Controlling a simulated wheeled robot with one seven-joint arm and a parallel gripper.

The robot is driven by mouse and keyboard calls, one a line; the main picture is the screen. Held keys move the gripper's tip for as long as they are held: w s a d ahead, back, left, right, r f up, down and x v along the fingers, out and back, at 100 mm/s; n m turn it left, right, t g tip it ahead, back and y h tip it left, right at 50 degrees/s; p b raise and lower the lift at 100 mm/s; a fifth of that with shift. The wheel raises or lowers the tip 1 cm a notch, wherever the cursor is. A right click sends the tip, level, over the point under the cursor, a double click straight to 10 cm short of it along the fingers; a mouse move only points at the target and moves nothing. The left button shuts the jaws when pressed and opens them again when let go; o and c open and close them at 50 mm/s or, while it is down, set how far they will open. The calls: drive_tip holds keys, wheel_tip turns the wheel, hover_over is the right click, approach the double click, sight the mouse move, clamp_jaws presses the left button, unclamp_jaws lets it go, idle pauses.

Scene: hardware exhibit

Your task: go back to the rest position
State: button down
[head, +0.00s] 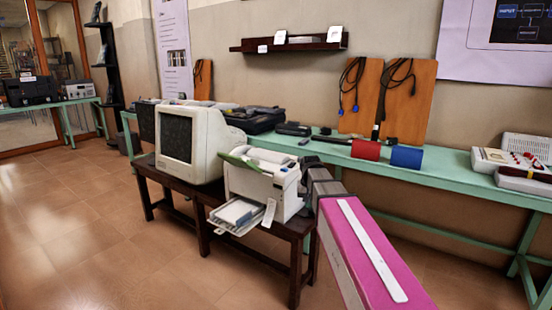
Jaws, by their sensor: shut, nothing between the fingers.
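The task line names no other object. A dark wooden table (204,226) stands in the middle, bearing an old cream monitor (190,143) and a white printer (262,183) with its paper tray out.
A long green bench (450,165) runs along the wall with a red cylinder (366,150), a blue cylinder (406,157) and devices. A pink box-like shape (355,260) with a white strip fills the lower right foreground. The tiled floor (80,230) at left is clear.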

drive_tip(key=s+d+f, duration=0.2)
drive_tip(key=s+f, duration=0.7)
drive_tip(key=s+d+f+g, duration=0.1)
drive_tip(key=s+d+f, duration=0.2)
drive_tip(key=s+f, duration=0.6)
drive_tip(key=shift+s+d+n, duration=0.3)
drive_tip(key=shift+s+d, duration=0.05)
drive_tip(key=shift+s, duration=0.25)
